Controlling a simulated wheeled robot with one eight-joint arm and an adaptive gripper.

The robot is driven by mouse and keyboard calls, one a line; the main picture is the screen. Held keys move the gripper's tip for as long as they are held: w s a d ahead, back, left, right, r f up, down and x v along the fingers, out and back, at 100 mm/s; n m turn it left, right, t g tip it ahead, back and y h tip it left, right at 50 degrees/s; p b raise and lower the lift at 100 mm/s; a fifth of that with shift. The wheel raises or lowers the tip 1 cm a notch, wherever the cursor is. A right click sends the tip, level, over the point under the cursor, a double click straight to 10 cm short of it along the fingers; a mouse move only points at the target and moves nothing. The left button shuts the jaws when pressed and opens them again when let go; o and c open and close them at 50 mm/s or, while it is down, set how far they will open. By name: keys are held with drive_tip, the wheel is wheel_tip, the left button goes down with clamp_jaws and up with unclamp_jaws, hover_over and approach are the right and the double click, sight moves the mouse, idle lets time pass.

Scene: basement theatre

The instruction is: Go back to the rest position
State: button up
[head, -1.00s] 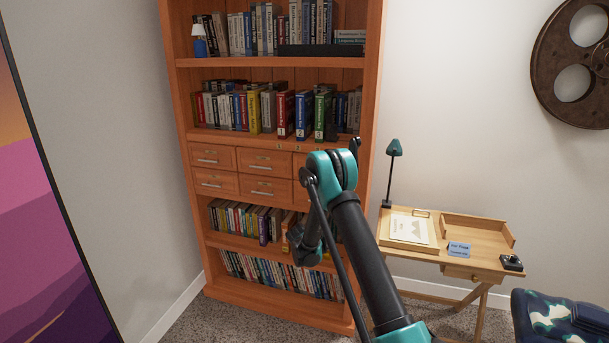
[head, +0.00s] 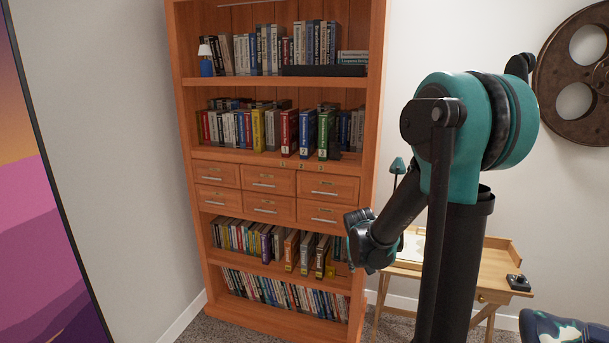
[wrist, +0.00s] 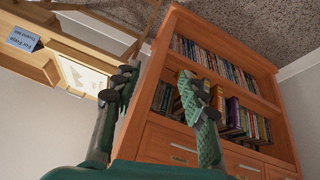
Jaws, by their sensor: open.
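My gripper (wrist: 158,80) shows in the wrist view with its two green and grey fingers apart and nothing between them. In the head view my arm stands raised and bent on the right. Its dark far end hangs low in front of the bookcase's right edge, and the gripper's fingers cannot be made out there. The orange-brown wooden bookcase (head: 185,130) stands behind, and it also shows, turned over, in the wrist view (wrist: 160,145). The gripper appears clear of it.
A small wooden desk (head: 497,268) stands at right, partly hidden by my arm. A lamp (head: 397,166), a card (wrist: 24,39) and a small black object (head: 517,282) are on it. A camouflage-patterned seat (head: 550,328) is at lower right. A film reel (head: 560,70) hangs on the wall.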

drive_tip(key=s+f+n+y, duration=0.1)
drive_tip(key=s+y, duration=0.1)
drive_tip(key=s, duration=1.9)
drive_tip(key=shift+s+g, duration=0.3)
drive_tip(key=shift+g, duration=0.1)
drive_tip(key=shift+d, duration=0.1)
